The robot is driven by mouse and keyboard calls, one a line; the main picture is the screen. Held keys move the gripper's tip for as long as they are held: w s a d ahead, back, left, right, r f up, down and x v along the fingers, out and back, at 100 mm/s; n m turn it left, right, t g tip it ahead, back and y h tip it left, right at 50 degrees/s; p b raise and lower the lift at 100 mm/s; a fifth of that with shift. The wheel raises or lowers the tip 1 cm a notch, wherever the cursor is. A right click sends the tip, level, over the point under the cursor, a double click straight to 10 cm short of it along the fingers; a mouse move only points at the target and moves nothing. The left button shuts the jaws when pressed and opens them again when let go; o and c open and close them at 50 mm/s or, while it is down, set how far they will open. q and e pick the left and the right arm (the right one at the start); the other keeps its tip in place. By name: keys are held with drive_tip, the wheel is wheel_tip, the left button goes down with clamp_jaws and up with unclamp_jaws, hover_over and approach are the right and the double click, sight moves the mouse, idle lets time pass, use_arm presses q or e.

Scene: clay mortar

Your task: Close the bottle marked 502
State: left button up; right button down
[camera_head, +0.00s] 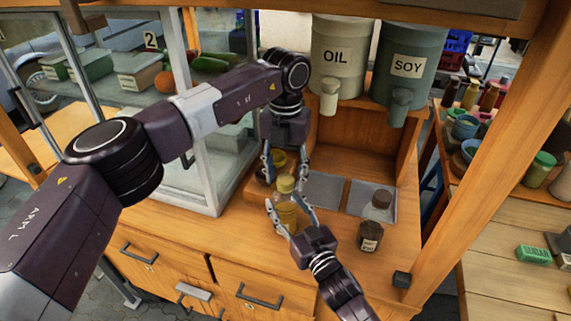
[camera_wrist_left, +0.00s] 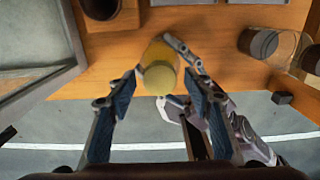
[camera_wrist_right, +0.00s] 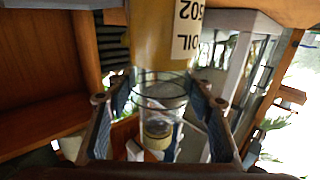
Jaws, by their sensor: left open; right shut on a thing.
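The oil bottle (camera_head: 286,212) stands upright on the wooden counter, with yellow oil and a yellow-green cap (camera_head: 286,183) at its top. Its label, reading OIL 502, shows upside down in the right wrist view (camera_wrist_right: 187,30). My right gripper (camera_head: 290,205) is shut around the bottle from the front. My left gripper (camera_head: 268,168) is open just behind and above the bottle. In the left wrist view the cap (camera_wrist_left: 158,78) appears between the open fingers, apparently untouched. Whether the cap is tight cannot be told.
A dark, labelled bottle (camera_head: 370,236) and a brown-capped bottle (camera_head: 380,205) stand to the right. Big OIL (camera_head: 336,75) and SOY (camera_head: 405,85) dispensers stand behind. A glass case (camera_head: 185,165) borders the left. A wooden post (camera_head: 485,140) rises at the right.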

use_arm(q)
drive_tip(key=shift+f, duration=0.2)
drive_tip(key=c, duration=1.2)
drive_tip(key=o, duration=1.4)
drive_tip(key=shift+c, duration=0.2)
wheel_tip(320, 180, up, 8)
drive_tip(key=shift+f, duration=0.2)
use_arm(e)
drive_tip(key=c, duration=0.9)
unclamp_jaws()
